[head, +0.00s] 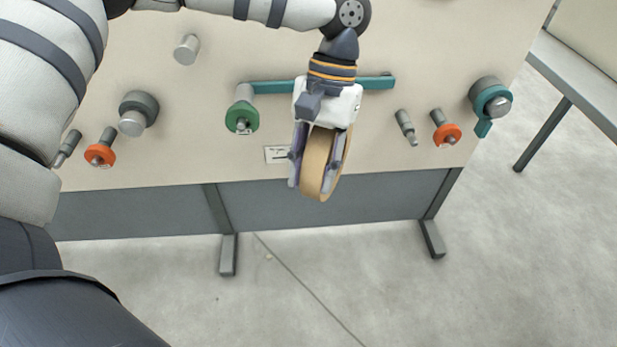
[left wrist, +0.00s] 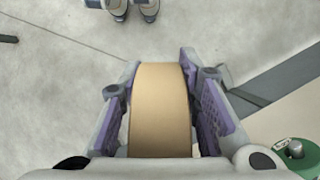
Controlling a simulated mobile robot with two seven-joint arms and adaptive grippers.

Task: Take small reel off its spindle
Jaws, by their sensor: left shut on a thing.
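The small reel (head: 316,164) is a tan, wound roll seen nearly edge-on in the head view. My left gripper (head: 322,172) is shut on it, one finger on each side. The left wrist view shows the tan reel (left wrist: 160,110) between the purple finger pads. In the head view the reel hangs in front of the machine's lower panel edge, and no spindle shows passing through it. A spindle with a green collar (head: 241,117) stands bare to the left of the gripper. Its green end also shows in the left wrist view (left wrist: 291,153). My right gripper is not in view.
The beige panel (head: 230,40) carries a teal bar (head: 376,82), orange-collared rollers (head: 100,154) (head: 447,133), a dark roller (head: 138,112) and a teal-collared spindle (head: 491,98). A grey bench (head: 578,72) stands at the right. The floor in front is clear except for a thin cable or line (head: 310,290).

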